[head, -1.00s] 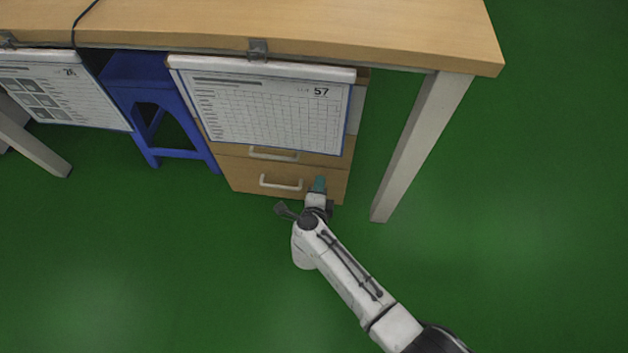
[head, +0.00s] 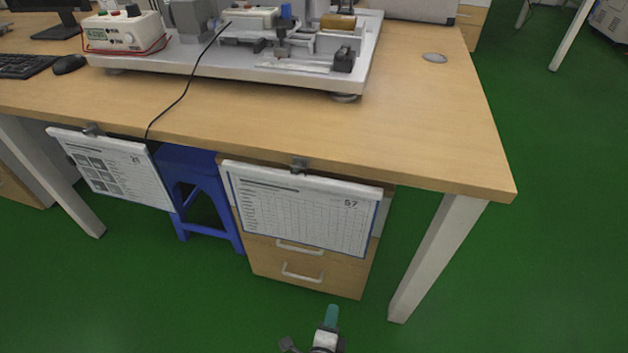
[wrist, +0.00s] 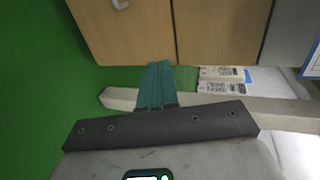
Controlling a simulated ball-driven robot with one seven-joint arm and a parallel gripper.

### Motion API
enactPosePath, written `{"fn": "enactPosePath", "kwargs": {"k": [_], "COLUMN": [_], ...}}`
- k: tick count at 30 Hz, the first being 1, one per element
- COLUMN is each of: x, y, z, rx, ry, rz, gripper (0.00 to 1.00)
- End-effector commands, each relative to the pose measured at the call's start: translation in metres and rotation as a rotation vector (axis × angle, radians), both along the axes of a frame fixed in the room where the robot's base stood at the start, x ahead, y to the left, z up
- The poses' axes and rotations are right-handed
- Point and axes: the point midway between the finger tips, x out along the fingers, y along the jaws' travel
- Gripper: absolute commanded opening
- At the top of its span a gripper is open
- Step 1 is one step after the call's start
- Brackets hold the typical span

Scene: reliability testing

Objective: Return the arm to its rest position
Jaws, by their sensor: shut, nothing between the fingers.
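My gripper (head: 332,316) shows at the bottom of the head view, in front of the wooden drawer cabinet (head: 340,281). Its teal fingers are together with nothing between them. In the wrist view the shut fingers (wrist: 156,84) point toward the cabinet (wrist: 137,38), whose drawer fronts fill the top. The fingers look apart from the cabinet. Most of my arm lies below the edge of the head view.
A wooden table (head: 420,130) with test equipment (head: 240,68) stands ahead. Clipboards (head: 300,211) hang from its front edge. A blue stool (head: 200,195) is left of the cabinet, a table leg (head: 435,260) right of it. The green floor (head: 130,300) is clear in front.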

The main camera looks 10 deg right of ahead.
Motion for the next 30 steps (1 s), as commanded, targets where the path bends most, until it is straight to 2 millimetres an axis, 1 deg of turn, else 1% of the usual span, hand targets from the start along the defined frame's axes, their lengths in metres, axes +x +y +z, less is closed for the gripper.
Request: {"fn": "enactPosePath", "kwargs": {"k": [4, 7, 8, 11, 12, 15, 17, 20, 23, 26, 29, 30], "x": [0.002, 0.011, 0.015, 0.028, 0.032, 0.035, 0.033, 0.024, 0.01, -0.009, -0.031, -0.04], "y": [0.001, 0.007, 0.01, 0.022, 0.028, 0.04, 0.045, 0.05, 0.049, 0.039, 0.019, 0.009], "z": [0.003, 0.015, 0.021, 0.048, 0.06, 0.086, 0.098, 0.112, 0.119, 0.118, 0.113, 0.111], "rx": [-0.001, -0.01, -0.017, -0.056, -0.08, -0.162, -0.22, -0.329, -0.449, -0.572, -0.689, -0.733], "ry": [-0.009, -0.047, -0.065, -0.134, -0.161, -0.211, -0.226, -0.225, -0.19, -0.115, -0.001, 0.056], "rz": [0.017, 0.091, 0.127, 0.284, 0.356, 0.535, 0.64, 0.808, 0.965, 1.11, 1.24, 1.285], "gripper": [0.0, 0.0, 0.0, 0.0, 0.0, 0.0, 0.0, 0.0, 0.0, 0.0, 0.0, 0.0]}}
